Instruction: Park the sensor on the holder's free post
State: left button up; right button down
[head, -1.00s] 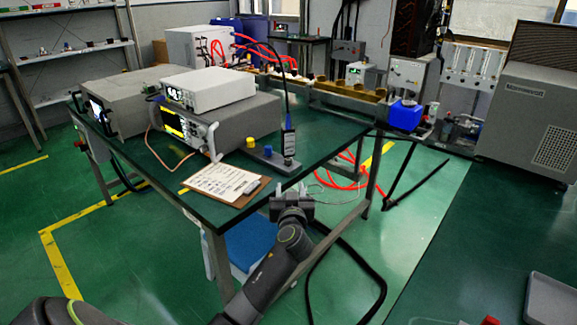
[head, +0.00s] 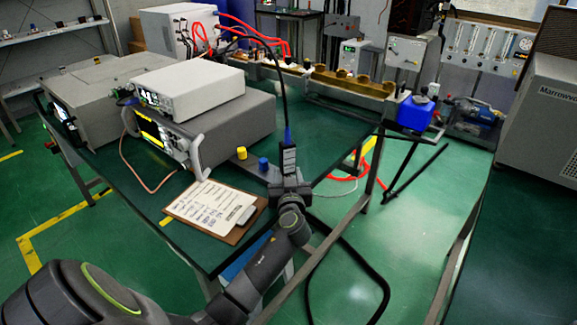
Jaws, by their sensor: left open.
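The sensor (head: 288,157), a slim dark upright body with a pale label, blue top and a black cable rising from it, stands at the right end of the grey holder (head: 252,165). I cannot tell whether the fingers touch the sensor. My right gripper is out of view.
A clipboard (head: 198,206) with paper lies left of my gripper on the green table (head: 335,130). Stacked instruments, a white one (head: 203,90) on a grey one (head: 232,125), stand at the left behind it. Open tabletop lies beyond the sensor.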

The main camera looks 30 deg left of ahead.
aim_at(286, 149)
pick_arm(q)
jog(key=c, duration=0.9)
jog(key=shift+s+m+t+h, duration=0.1)
jog(key=shift+m+t+h, duration=0.2)
jog(key=shift+c, duration=0.2)
jog(key=shift+m+t+h, duration=0.9)
jog(key=shift+m+h, duration=0.3)
jog(key=shift+h, duration=0.5)
jog(key=shift+r, duration=0.1)
jog(key=o, duration=0.9)
jog(key=shift+o, duration=0.2)
notch_tip(286, 149, up, 10)
jog(key=shift+f+p, duration=0.1)
jog(key=shift+p, duration=0.95)
